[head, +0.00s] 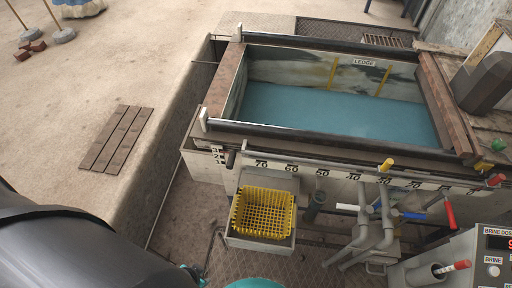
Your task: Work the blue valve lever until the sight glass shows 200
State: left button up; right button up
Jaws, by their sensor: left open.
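The blue valve lever (413,215) lies roughly level on the grey pipework in front of the tank, at the lower right of the head view. I cannot make out a sight glass or a reading of 200. My left arm comes in dark from the lower left. Small teal parts at the bottom edge seem to belong to my left gripper (193,274), which is mostly cut off. It is open and well apart from the blue lever, to its lower left. My right gripper is not in view.
A tank of blue-green liquid (330,108) has a numbered front rail. A yellow basket (263,212) stands before it. Near the lever are a white handle (347,207), a red handle (450,215) and a yellow-tipped handle (386,164). A brine panel (492,250) is at lower right.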

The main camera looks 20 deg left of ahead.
aim_at(414, 216)
jog(key=k+z, duration=0.15)
jog(key=z, duration=0.9)
